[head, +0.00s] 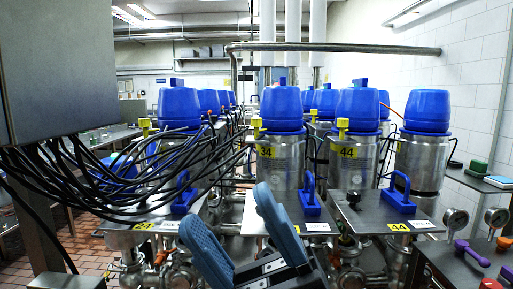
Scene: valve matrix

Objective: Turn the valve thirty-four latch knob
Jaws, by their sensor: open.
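The valve marked 34 is a steel cylinder (282,180) with a blue cap (282,108) and a yellow label (266,151), upright near the middle of the head view. A small yellow knob (257,124) sits on its upper left side, by the cap's lower edge. A blue handle (309,198) stands on the metal plate in front of it. I cannot tell for certain which of these is the latch knob. My gripper (227,207) is in the lower middle with its two blue fingers wide apart. It is open and empty, in front of and below valve 34's cap.
The valve marked 44 (356,165) stands close on the right, with another blue-capped valve beyond it. Many black cables (100,175) hang from a grey box (58,70) at left. Pipes and gauges (456,219) crowd the lower right. A horizontal pipe (335,48) crosses above.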

